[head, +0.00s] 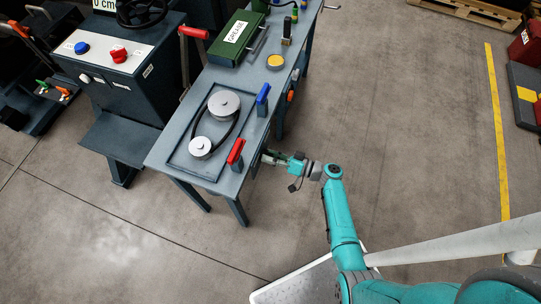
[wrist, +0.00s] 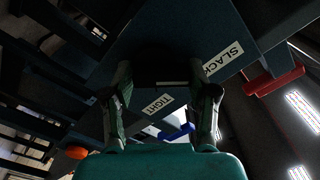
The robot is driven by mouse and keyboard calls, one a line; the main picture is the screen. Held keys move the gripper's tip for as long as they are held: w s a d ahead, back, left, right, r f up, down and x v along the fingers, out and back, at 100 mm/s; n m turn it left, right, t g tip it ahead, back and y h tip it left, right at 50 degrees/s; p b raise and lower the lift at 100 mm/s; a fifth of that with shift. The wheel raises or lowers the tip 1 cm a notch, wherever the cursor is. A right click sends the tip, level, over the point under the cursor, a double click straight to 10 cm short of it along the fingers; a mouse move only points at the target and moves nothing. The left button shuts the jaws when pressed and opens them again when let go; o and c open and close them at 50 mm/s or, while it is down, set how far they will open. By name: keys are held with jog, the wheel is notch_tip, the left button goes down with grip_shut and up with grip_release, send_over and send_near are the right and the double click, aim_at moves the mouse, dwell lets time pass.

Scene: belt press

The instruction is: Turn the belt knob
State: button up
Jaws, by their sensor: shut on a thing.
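The belt knob (wrist: 165,72) is a dark shape with a white line, on the side of the blue-grey table (head: 160,160), between the fingers in the wrist view. The line lies roughly level in that picture. My gripper (wrist: 160,85) is closed on the knob, one finger on each side. In the head view my gripper (head: 270,157) reaches the table's right side near the red lever, and the knob is hidden there. A TIGHT label (wrist: 157,104) sits below the knob and a SLACK label (wrist: 223,58) to its right.
Two grey pulleys (head: 224,104) with a black belt lie on the table top. A red lever (head: 236,151) and a blue lever (head: 263,94) stand along its right edge. An orange button (head: 291,96) is on the side.

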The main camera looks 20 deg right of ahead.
jog(key=o, duration=1.1)
jog(key=shift+a+r, duration=0.1)
jog(key=shift+r, duration=0.05)
jog(key=v, duration=1.2)
